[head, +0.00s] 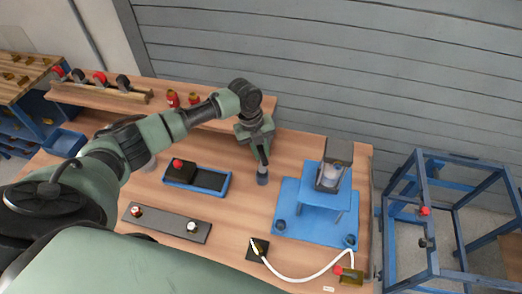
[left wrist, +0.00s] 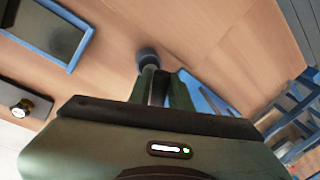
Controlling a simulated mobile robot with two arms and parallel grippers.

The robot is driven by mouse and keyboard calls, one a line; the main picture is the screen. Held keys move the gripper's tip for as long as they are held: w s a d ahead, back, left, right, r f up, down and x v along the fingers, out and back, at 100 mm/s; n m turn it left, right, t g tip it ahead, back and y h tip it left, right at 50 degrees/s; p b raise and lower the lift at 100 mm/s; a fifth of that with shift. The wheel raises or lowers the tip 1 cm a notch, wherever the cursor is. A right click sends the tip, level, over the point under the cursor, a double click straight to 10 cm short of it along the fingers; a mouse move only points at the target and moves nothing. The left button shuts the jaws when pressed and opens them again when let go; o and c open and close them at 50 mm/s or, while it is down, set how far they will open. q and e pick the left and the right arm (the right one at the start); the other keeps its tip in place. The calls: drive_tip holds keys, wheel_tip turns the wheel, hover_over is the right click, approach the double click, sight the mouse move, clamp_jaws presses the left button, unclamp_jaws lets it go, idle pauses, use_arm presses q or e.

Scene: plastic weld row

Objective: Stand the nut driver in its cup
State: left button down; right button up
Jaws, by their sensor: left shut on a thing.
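My left gripper (head: 260,153) hangs above the middle of the wooden table, pointing down. It is shut on the nut driver, which is mostly hidden by the fingers; a dark strip of it (left wrist: 158,88) shows between them in the left wrist view. A small dark grey round cup (head: 262,176) is right below the fingertips, and it also shows in the left wrist view (left wrist: 148,58). The driver's lower end meets the cup in the picture, but I cannot tell whether it is inside or just above. My right gripper is not in view.
A blue-edged tray (head: 211,181) with a red-knobbed block lies left of the cup. A blue fixture (head: 290,220) stands to the right. A dark strip (head: 165,222) with two knobs and a white cable (head: 300,278) lie nearer. A shelf (head: 100,94) runs behind.

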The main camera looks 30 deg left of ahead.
use_arm(q)
wheel_tip(320, 180, down, 2)
drive_tip(key=shift+f+b, duration=0.1)
drive_tip(key=shift+b, duration=0.6)
idle(0.3)
drive_tip(key=shift+f, duration=0.15)
idle(0.3)
drive_tip(key=shift+f+b, duration=0.6)
drive_tip(key=shift+f, duration=0.3)
drive_tip(key=shift+f, duration=0.15)
drive_tip(key=shift+f, duration=0.4)
idle(1.0)
